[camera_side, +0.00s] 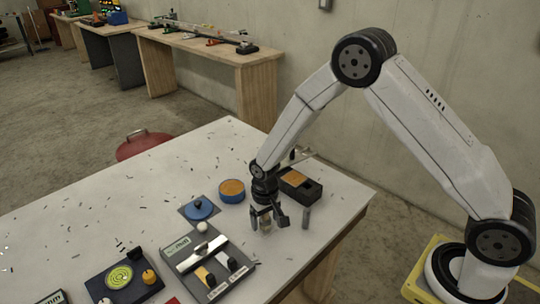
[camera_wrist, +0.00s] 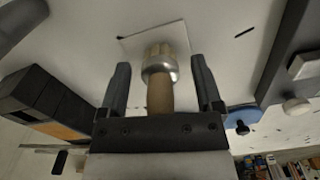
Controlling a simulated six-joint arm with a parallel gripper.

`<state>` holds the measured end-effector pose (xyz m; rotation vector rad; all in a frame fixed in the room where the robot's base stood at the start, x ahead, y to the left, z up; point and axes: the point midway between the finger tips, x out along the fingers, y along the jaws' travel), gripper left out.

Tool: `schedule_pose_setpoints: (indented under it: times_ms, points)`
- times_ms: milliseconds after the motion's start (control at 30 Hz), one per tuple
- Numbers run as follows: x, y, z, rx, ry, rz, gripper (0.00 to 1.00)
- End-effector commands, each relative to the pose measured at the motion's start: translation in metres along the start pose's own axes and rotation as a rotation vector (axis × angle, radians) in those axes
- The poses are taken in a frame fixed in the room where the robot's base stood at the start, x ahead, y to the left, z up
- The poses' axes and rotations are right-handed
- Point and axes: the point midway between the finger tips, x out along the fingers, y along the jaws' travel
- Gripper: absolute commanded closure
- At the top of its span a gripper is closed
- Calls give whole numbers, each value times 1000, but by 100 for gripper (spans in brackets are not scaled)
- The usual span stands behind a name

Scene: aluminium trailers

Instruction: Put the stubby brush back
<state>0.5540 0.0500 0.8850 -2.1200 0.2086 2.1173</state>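The stubby brush (camera_wrist: 160,75) has tan bristles, a shiny metal ferrule and a wooden handle. In the wrist view its handle points toward my gripper's palm and its bristle end faces the table, over or on a pale square (camera_wrist: 128,41) marked there. My gripper (camera_wrist: 160,82) is open, with one finger on each side of the brush and a visible gap on both sides. In the side view my gripper (camera_side: 267,217) points down close to the table, and the brush (camera_side: 266,229) shows only partly between the fingers.
A grey cylinder (camera_side: 306,217) stands just right of my gripper. Behind are a black box with an orange top (camera_side: 299,186) and a blue round tin (camera_side: 232,192). Dark shavings litter the white table (camera_side: 120,205).

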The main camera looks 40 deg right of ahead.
Motion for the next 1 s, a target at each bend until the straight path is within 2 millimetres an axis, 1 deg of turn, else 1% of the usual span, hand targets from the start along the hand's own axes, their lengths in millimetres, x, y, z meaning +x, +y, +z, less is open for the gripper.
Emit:
schedule_pose_setpoints:
  times_ms: [267,467,667,1000]
  points:
    - [-4,0,0,0,1,0,17]
    - [-17,0,0,0,2,-1,17]
    - [-41,0,-1,0,3,-1,17]
    - [-92,0,0,0,2,-1,17]
